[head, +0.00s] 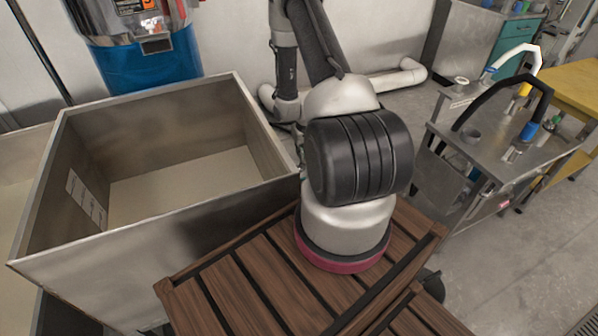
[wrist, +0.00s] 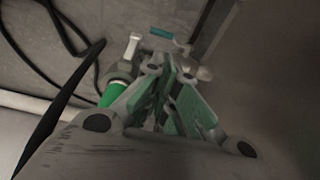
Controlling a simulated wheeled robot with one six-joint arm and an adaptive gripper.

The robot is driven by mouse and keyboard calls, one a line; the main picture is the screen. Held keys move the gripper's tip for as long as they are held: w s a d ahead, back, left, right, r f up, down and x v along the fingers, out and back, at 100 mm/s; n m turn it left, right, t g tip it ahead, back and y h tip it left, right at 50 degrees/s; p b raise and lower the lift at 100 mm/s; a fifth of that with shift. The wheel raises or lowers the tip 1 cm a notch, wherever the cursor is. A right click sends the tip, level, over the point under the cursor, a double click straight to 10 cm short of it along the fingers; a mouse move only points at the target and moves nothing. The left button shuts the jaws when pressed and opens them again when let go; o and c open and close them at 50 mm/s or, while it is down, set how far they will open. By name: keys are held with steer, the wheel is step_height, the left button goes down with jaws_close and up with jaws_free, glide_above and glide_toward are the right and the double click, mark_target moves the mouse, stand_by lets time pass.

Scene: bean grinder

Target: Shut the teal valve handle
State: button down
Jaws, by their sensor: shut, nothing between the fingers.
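The teal valve handle (wrist: 161,33) is small in the wrist view, near the top centre, beyond my fingertips. A pale metal fitting (wrist: 131,47) stands left of it, above a bright green cylindrical part (wrist: 111,94). My gripper (wrist: 174,80) is in the lower middle of the wrist view, its green-padded fingers shut and empty. The handle appears apart from the fingers; I cannot tell the exact distance. I cannot make out the handle or the fingers in the head view, where my arm reaches down behind the metal bin.
A large open metal bin (head: 150,222) is at the left of the head view, beside a slatted wooden surface (head: 262,283). A pale pipe (head: 395,80) runs along the wall. A metal cart (head: 475,155) stands at right. Black cables (wrist: 68,95) hang at left in the wrist view.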

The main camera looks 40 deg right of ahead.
steer(key=f, duration=0.4)
steer(key=w+f, duration=0.1)
steer(key=f, duration=0.4)
steer(key=w+d+f, duration=0.1)
steer(key=f, duration=0.4)
steer(key=shift+w+f, duration=0.15)
steer(key=shift+f, duration=0.1)
steer(key=shift+d+f, duration=0.15)
steer(key=shift+f, duration=0.25)
steer(key=shift+r, duration=0.1)
